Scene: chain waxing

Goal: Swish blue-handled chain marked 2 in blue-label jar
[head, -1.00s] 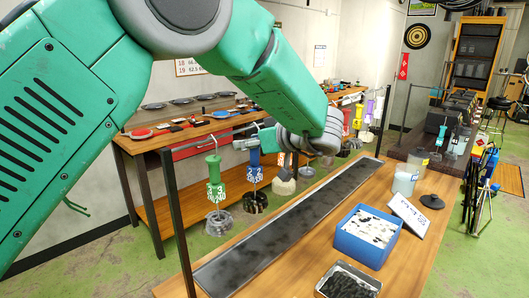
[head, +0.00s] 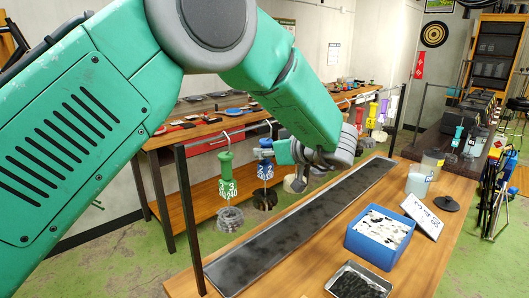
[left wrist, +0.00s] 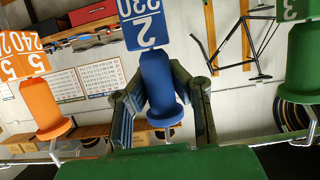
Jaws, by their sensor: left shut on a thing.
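The blue-handled chain hangs from the rack rail in the head view, with its blue handle (head: 266,147), a blue tag (head: 265,170) and a dark chain below. In the left wrist view the blue handle (left wrist: 158,88) sits between my fingers, and its tag (left wrist: 143,24) reads 2. My left gripper (head: 277,151) is shut on this handle; it also shows in the left wrist view (left wrist: 160,105). Clear jars (head: 416,182) (head: 432,162) stand on the bench at the right; I cannot make out a blue label. My right gripper is not in view.
A green-handled chain (head: 227,172) hangs just left of the blue one. An orange handle (left wrist: 44,105) shows in the left wrist view.

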